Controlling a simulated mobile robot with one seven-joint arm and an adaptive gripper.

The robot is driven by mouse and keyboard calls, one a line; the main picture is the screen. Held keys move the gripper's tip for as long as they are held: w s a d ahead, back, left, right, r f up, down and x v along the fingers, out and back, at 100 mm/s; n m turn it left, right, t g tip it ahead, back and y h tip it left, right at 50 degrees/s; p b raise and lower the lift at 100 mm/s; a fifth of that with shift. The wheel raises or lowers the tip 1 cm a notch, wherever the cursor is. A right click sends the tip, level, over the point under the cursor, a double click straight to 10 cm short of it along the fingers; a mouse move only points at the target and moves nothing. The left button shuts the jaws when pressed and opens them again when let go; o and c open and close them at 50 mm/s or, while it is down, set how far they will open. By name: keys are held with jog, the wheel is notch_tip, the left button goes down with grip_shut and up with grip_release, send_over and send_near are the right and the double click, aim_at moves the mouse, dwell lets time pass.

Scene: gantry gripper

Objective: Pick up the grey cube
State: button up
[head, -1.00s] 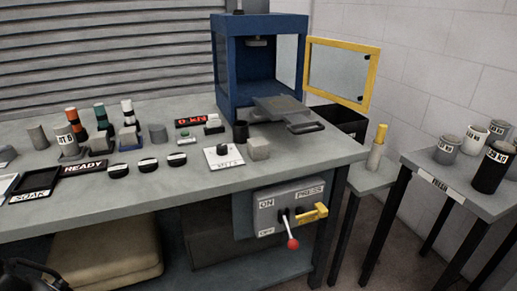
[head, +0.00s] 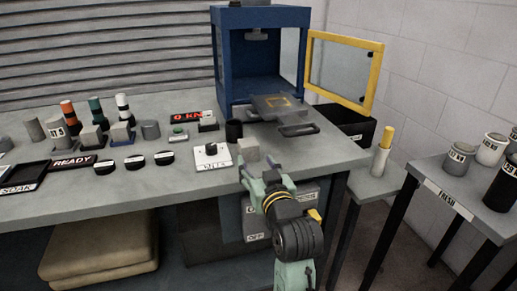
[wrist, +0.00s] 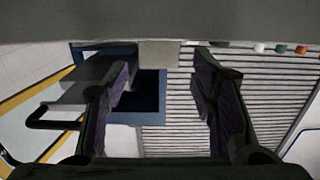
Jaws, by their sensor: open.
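The grey cube (head: 247,150) stands on the bench near its front edge, just right of a white plate with a black knob. My gripper (head: 258,169) is open and empty at the bench's front edge, close in front of the cube. In the wrist view, which looks upside down, the cube (wrist: 159,54) shows at the top middle, in the gap between my two spread fingers (wrist: 162,85). The cube appears beyond the fingertips, and I see no contact.
Behind the cube are a black cylinder (head: 234,131) and the blue press (head: 230,60) with its grey plate and handle (head: 298,130). The yellow-framed door (head: 343,72) stands open on the right. The knob plate (head: 212,157) is close on the left.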

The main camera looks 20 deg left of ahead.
aim_at(251, 152)
jog(key=x, duration=0.2)
jog(key=shift+w+a, duration=0.25)
jog(key=shift+a, duration=0.1)
jog(key=shift+p+x, duration=0.75)
jog(key=shift+x, duration=2.4)
jog(key=shift+w+d, duration=0.1)
jog(key=shift+d, duration=0.1)
jog(key=shift+c, duration=0.2)
jog(key=c, duration=1.1)
jog(key=shift+r, duration=0.1)
